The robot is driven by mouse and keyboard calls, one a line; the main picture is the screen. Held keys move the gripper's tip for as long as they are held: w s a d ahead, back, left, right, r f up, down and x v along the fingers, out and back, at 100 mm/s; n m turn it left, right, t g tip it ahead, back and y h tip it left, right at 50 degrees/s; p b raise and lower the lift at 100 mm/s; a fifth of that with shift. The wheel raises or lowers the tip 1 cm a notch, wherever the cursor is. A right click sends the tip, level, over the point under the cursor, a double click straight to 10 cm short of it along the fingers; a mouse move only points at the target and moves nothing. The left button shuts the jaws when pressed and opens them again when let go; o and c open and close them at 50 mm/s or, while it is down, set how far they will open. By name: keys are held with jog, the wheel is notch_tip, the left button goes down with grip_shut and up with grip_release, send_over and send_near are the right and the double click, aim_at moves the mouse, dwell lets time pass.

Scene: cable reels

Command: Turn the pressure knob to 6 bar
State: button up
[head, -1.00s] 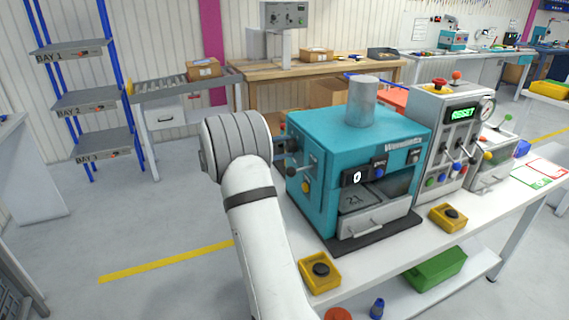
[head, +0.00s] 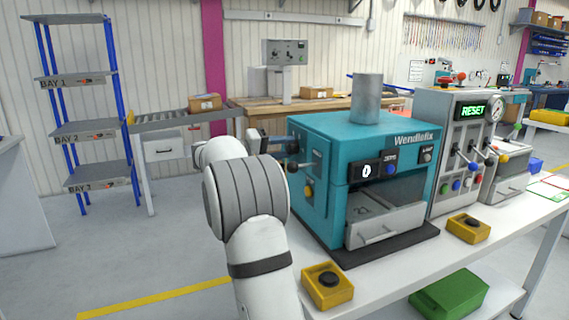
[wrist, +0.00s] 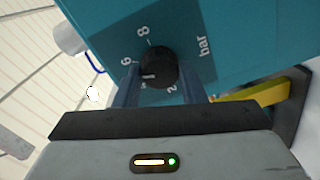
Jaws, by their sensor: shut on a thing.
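The pressure knob (wrist: 159,62) is a round black knob on the teal machine (head: 318,140), on a darker scale plate printed with 2, 6, 8 and "bar". A pale mark on the knob points to the lower left in the wrist view, between the 2 and the 6. The number there is hidden. My gripper (wrist: 159,80) is shut on the knob, with one finger on each side of it. In the head view my arm reaches the left side of the machine and the scale is not readable.
A lever with a dark ball (head: 292,167) and a yellow button (head: 308,192) are on the same side of the machine. A yellow button box (head: 327,287) stands on the white bench near its front edge. A grey panel reading RESET (head: 455,130) stands to the right.

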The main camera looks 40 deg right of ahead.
jog(key=shift+f+m+b, duration=0.3)
jog(key=shift+m+b, duration=0.6)
jog(key=shift+b, duration=0.3)
jog(key=shift+r, duration=0.15)
jog(key=o, duration=1)
jog(key=shift+r, duration=0.15)
jog(key=shift+p+v, duration=0.6)
jog(key=shift+v, duration=3.4)
